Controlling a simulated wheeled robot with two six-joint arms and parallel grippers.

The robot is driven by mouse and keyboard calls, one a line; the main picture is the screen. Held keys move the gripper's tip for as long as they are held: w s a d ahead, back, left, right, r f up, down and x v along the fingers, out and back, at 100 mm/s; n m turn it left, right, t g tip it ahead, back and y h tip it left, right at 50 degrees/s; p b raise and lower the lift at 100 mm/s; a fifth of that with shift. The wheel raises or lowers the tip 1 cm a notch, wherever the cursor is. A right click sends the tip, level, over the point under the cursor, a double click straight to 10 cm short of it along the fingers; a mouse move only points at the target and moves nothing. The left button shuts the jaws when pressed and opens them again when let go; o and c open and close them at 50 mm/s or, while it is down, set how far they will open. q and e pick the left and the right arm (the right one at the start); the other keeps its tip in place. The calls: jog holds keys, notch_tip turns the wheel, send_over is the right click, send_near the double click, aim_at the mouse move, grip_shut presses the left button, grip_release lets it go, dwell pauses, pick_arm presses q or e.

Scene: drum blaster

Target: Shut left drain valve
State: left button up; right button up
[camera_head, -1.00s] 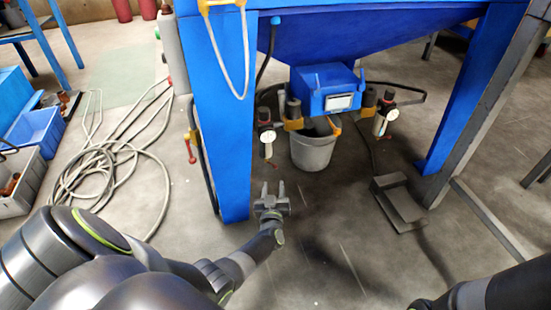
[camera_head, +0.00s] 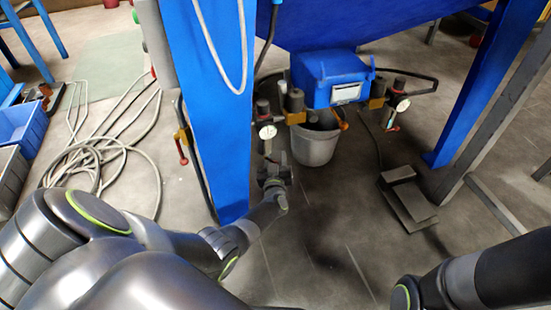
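The left drain valve (camera_head: 268,146) hangs below a round white gauge (camera_head: 267,132) on the pipework under the blue hopper. It is small, and its handle position is hard to tell. My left gripper (camera_head: 274,165) is just below this valve, close to it in the picture. Its fingers are dark and in shadow. I cannot tell whether they touch the valve or how wide they stand. My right arm (camera_head: 480,275) is at the lower right, and its gripper is out of view.
A grey bucket (camera_head: 314,146) stands right of the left gripper. A blue leg (camera_head: 228,130) rises close left of my gripper. A foot pedal (camera_head: 408,200) and a coiled hose (camera_head: 95,165) lie on the floor.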

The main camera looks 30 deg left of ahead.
pick_arm(q)
grip_shut()
jog(key=shift+d+n, duration=0.1)
jog(key=shift+n, duration=0.2)
jog(key=r+n+y+b, duration=0.1)
jog(key=n, duration=0.2)
jog(key=r+n+y+b, duration=0.1)
jog(key=n+b, duration=0.1)
jog(key=n, duration=0.2)
jog(key=w+r+n+t+y+b, duration=0.1)
jog(key=r+n+b, duration=0.1)
jog(key=n, duration=0.1)
jog(key=shift+d, duration=0.4)
jog(key=shift+r+n+y, duration=0.1)
jog(key=shift+n+y, duration=0.2)
